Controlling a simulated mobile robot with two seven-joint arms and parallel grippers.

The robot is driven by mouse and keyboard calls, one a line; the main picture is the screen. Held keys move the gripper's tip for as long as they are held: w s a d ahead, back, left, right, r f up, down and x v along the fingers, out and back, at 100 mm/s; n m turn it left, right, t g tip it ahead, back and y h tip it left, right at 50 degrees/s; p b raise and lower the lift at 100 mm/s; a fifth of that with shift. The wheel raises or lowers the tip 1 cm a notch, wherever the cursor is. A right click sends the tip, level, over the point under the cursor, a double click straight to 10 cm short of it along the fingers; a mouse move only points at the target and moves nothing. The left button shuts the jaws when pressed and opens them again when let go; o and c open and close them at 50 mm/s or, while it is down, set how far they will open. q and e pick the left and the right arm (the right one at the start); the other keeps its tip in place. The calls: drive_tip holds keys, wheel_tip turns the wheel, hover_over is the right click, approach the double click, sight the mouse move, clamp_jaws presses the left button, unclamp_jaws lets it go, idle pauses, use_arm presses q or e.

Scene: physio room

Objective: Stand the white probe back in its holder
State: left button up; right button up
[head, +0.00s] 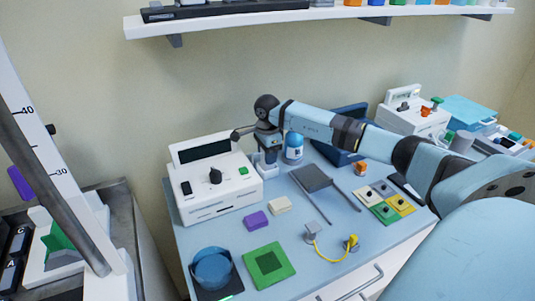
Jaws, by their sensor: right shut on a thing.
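My right gripper (269,152) points down beside the right end of the white machine and is shut on the white probe. The gripper hides most of the probe. A small white piece (262,167) shows just below and around the fingers. I cannot tell where the probe ends and its holder begins, or whether the probe is seated. The white machine (213,192) has a dark screen, a black knob and a green button. My left gripper is not in view.
A blue-and-white bottle (293,147) stands close to the right of the gripper. A shelf (340,14) hangs above.

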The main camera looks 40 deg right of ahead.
idle(0.3)
drive_tip(key=o, duration=1.6)
drive_tip(key=shift+c, duration=0.2)
drive_tip(key=shift+r+p, duration=2)
drive_tip(key=shift+r, duration=1.5)
